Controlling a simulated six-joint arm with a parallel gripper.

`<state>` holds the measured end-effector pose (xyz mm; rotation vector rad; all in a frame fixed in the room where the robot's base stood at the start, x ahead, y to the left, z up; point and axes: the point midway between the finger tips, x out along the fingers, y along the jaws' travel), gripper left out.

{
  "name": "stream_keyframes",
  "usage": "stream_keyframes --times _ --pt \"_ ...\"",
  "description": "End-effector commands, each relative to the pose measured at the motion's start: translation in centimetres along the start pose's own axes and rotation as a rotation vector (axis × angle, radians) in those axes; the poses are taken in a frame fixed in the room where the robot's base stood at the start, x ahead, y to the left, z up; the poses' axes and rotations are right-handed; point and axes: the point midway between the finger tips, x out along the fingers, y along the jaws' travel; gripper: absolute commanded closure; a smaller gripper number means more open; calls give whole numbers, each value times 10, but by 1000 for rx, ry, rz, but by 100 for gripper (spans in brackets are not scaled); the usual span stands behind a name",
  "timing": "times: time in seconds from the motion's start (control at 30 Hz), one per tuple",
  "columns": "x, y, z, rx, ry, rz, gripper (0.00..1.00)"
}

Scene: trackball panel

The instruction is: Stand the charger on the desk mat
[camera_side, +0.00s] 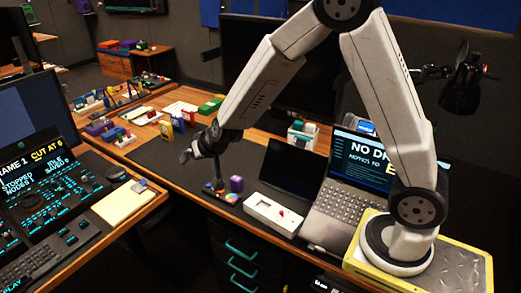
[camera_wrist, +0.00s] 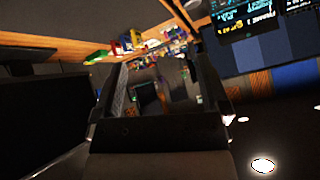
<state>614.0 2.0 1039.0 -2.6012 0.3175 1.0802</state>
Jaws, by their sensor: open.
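The dark desk mat (camera_side: 165,158) lies along the front of the wooden desk. My gripper (camera_side: 191,153) is open above the mat, pointing left. In the wrist view my gripper (camera_wrist: 160,78) shows two dark fingers spread apart, with nothing clearly held between them. A small purple block (camera_side: 236,184) stands on the mat below and right of my gripper. A dark upright thing (camera_side: 217,178) is just left of the block. A small multicoloured item (camera_side: 231,198) lies in front of them. I cannot tell which of these is the charger.
A white box with a red knob (camera_side: 272,212) and an open laptop (camera_side: 345,190) are to the right. A dark monitor (camera_side: 262,65) stands behind. Several coloured blocks (camera_side: 180,120) line the back left. The mat's left part is clear.

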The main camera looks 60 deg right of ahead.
Motion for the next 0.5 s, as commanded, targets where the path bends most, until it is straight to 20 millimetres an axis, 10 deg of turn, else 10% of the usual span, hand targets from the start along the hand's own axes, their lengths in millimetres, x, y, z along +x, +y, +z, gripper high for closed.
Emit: stream_keyframes --times 0.5 --pt "-131 58 127 -333 -474 -10 5"
